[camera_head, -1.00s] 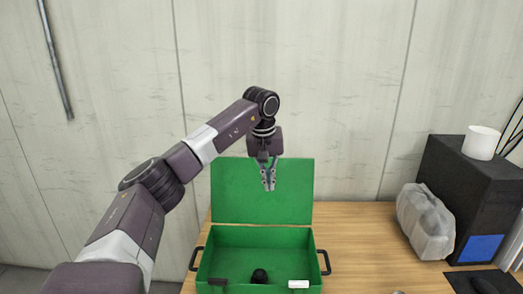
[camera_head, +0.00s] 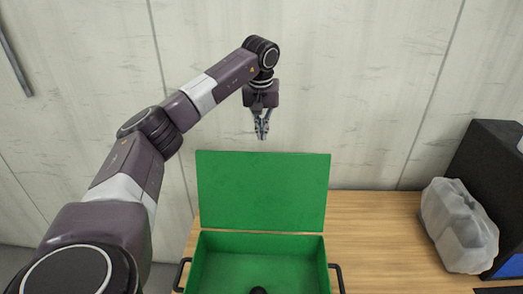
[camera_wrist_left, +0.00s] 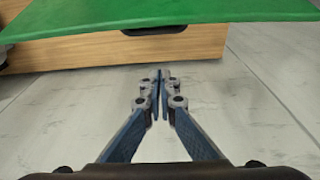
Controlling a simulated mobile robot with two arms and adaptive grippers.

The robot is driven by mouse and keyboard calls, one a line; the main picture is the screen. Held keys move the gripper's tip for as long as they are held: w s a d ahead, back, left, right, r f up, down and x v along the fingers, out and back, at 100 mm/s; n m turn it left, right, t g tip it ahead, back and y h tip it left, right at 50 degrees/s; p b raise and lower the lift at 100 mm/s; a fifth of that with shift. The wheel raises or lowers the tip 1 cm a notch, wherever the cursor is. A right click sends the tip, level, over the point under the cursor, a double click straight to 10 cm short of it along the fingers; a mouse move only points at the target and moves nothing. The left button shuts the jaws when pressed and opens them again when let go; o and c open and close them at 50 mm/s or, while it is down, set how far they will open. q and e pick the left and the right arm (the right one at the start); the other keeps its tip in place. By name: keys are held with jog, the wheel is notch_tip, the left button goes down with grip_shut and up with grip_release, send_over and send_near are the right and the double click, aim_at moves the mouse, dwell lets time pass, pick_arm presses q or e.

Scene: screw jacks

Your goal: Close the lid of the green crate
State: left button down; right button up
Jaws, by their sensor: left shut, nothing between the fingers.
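The green crate (camera_head: 215,262) stands on the wooden table in the head view, its front cut off by the bottom edge. Its green lid (camera_head: 262,190) stands up open at the back of the crate. My left gripper (camera_head: 262,137) is shut and empty, pointing down just above the lid's top edge, apart from it. In the left wrist view, my left gripper (camera_wrist_left: 160,75) has its fingertips together, and the lid (camera_wrist_left: 170,18) crosses the top of the picture. A dark object (camera_head: 258,290) inside the crate is only partly visible. My right gripper is not in view.
The wooden table (camera_head: 380,235) is clear right of the crate. A translucent grey lump (camera_head: 458,225) and a black box (camera_head: 492,170) stand at the right. A pale panelled wall (camera_head: 350,80) rises behind the table. The crate has black side handles (camera_head: 337,277).

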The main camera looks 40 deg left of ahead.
aim_at(261, 154)
pick_arm(q)
jog(key=f+p, duration=0.1)
jog(key=f, duration=0.1)
jog(key=s+d+f+p, duration=0.1)
jog(key=f+p, duration=0.2)
jog(key=f, duration=0.1)
jog(key=shift+s+d+f, duration=0.15)
jog(key=shift+s+f, duration=0.05)
jog(key=shift+s, duration=0.2)
jog(key=shift+w+f, duration=0.1)
jog(key=shift+f, duration=0.05)
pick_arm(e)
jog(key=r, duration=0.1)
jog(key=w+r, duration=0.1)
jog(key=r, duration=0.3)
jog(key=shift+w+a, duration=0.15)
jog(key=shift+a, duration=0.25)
